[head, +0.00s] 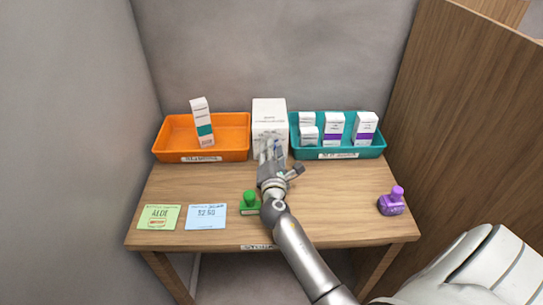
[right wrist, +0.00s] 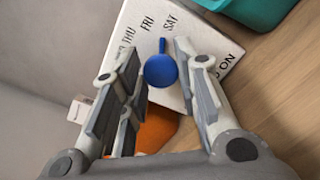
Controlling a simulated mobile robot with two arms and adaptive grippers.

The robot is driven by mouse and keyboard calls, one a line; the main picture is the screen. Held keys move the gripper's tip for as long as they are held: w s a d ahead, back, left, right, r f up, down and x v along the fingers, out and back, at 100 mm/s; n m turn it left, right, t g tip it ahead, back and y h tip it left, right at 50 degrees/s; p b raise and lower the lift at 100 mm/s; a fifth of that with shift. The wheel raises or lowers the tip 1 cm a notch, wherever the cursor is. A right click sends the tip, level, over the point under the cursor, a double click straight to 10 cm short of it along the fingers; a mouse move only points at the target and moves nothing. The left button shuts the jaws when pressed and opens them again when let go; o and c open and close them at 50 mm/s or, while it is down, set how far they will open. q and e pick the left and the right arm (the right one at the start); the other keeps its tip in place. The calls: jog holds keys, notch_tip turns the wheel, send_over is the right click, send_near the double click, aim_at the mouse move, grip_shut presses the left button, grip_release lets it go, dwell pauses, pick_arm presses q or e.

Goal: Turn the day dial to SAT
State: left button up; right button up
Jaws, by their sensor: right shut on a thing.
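The day dial is a white box (head: 269,110) standing at the back of the wooden table, between two trays. In the right wrist view its face (right wrist: 133,45) shows THU, FRI, SAT and part of further lettering. Its round blue knob (right wrist: 160,71) has a pointer that lies between FRI and SAT. My right gripper (head: 270,148) is in front of the box and covers the knob in the head view. In the right wrist view its fingers (right wrist: 159,74) are on either side of the knob, shut on it. My left gripper is not in view.
An orange tray (head: 175,140) with one carton (head: 202,120) is left of the box. A teal tray (head: 368,152) with several cartons is right. Green (head: 158,217) and blue (head: 206,216) cards, a green stamp (head: 250,204) and a purple stamp (head: 392,203) are in front. The right middle is clear.

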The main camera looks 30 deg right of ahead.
jog(key=shift+f+m+b, duration=0.15)
jog(key=shift+m+b, duration=0.4)
jog(key=shift+m, duration=0.45)
jog(key=o, duration=1)
notch_tip(320, 180, up, 10)
jog(key=shift+r, duration=0.1)
